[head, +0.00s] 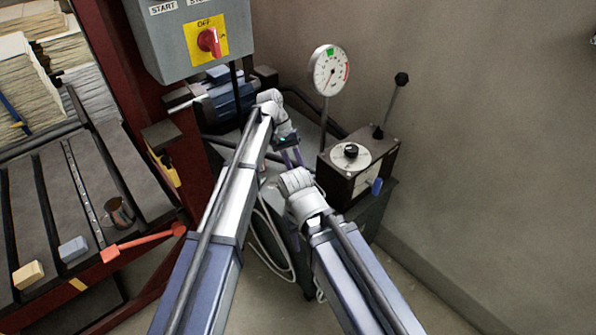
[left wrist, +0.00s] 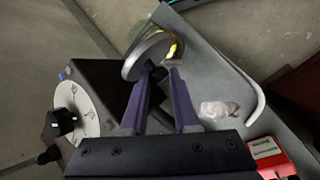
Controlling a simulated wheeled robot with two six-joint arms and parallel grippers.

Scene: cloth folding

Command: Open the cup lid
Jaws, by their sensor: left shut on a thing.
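My left gripper (head: 293,160) is low, left of the dark box, and it also shows in the left wrist view (left wrist: 159,74). Its purple fingers are shut on the small dark knob of a round, metal-rimmed disc (left wrist: 139,63) that looks like the cup lid. The disc is tilted, and a shiny yellowish part shows at its right edge. I cannot tell whether a cup stands behind it. In the head view the disc is hidden or too small to make out. My right arm ends just in front of the left gripper; its own gripper is hidden.
A dark box (head: 338,183) with a dial (head: 350,154), a lever (head: 391,103) and a gauge (head: 330,70) stands close to the right. A grey control box (head: 165,55) is at the back. A metal mug (head: 118,212) is on the rack at left. A clear lump (left wrist: 219,110) lies on the grey tabletop (left wrist: 215,65).

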